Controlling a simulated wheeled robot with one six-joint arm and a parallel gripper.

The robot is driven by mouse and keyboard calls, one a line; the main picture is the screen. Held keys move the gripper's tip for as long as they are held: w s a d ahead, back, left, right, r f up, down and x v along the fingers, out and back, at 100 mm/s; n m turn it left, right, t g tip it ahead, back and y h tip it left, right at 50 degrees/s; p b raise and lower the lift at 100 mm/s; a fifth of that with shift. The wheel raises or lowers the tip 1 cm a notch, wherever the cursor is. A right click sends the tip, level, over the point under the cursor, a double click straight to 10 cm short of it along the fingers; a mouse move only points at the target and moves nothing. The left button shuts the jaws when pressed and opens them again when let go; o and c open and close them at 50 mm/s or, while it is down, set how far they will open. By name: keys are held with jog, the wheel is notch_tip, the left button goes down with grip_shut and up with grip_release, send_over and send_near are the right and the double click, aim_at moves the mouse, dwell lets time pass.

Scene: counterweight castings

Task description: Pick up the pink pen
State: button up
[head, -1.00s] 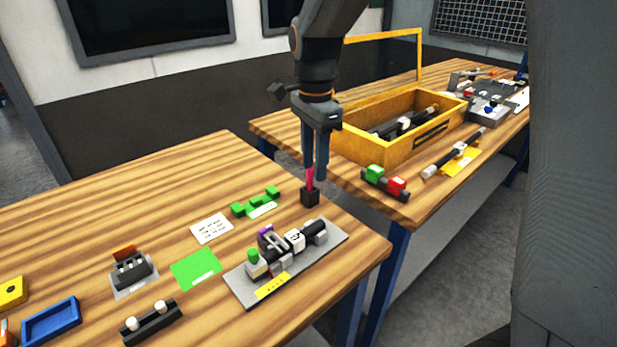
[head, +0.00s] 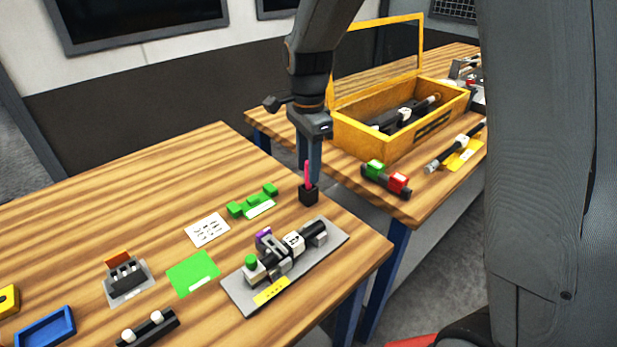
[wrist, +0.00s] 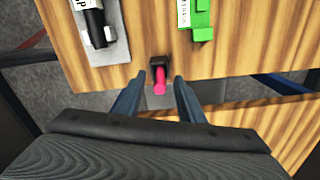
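The pink pen (head: 308,172) stands upright in a small dark square holder (head: 308,195) near the table's far right edge. My gripper (head: 311,179) points down at the pen in the head view, its fingers partly behind it. In the wrist view, the pen (wrist: 160,82) shows end-on between my two spread fingers (wrist: 159,90), with a gap on each side. The dark holder (wrist: 159,62) is just beyond them. The gripper is open and holds nothing. I cannot tell how deep the pen is between the fingers.
A grey plate (head: 236,291) with a black and white assembly lies in front of the holder. A green bracket (head: 252,202) and white card (head: 207,230) lie left. A second table behind bears a yellow open box (head: 375,142) and a red-green part (head: 386,178).

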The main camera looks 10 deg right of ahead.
jog(key=shift+f, duration=1.35)
grip_shut()
jog(key=shift+r, duration=0.1)
